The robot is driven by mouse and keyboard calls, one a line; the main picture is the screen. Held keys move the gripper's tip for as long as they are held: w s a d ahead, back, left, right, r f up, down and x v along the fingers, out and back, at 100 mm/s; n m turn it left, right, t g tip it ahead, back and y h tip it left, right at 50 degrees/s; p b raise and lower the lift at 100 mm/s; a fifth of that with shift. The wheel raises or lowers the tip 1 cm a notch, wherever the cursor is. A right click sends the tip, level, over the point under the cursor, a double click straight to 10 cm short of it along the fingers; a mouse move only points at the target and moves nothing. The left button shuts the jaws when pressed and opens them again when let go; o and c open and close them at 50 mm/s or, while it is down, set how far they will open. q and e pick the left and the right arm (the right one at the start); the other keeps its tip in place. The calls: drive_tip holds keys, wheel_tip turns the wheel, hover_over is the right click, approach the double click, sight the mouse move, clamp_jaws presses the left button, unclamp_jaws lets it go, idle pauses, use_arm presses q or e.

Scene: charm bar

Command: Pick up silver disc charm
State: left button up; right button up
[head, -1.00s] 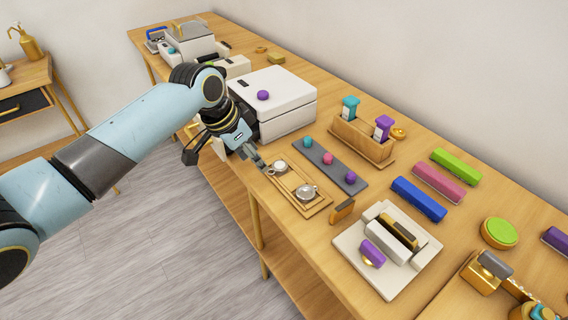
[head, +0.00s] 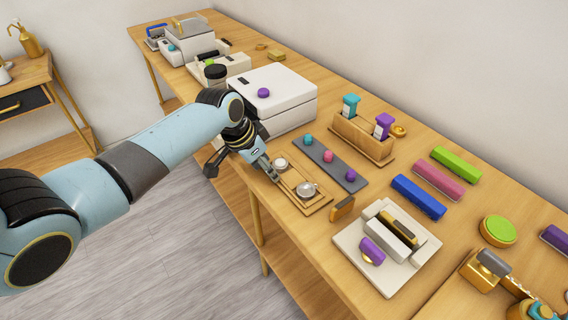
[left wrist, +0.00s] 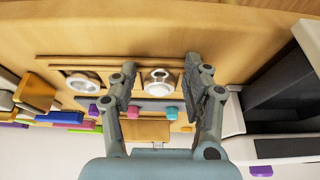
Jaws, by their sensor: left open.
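Two round silver pieces lie in a narrow wooden tray (head: 322,207) near the table's front edge. The smaller silver piece (head: 281,163) is at the tray's far end, and the larger silver piece (head: 306,188) is at its near end. I cannot tell for sure which is the disc charm. My left gripper (head: 272,174) is open and empty at the tray's far end, beside the smaller piece. In the left wrist view, the smaller piece (left wrist: 157,80) shows between the two fingers (left wrist: 160,72), and the larger piece (left wrist: 83,82) is left of them. My right gripper is out of view.
A grey strip with teal, pink and purple beads (head: 328,157) lies right behind the tray. A white box (head: 285,88) stands close to the gripper on the far side. A small wooden block (head: 342,208) and a white stand (head: 352,262) are nearer.

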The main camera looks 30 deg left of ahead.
use_arm(q)
drive_tip(key=shift+f, duration=0.1)
clamp_jaws()
idle(0.4)
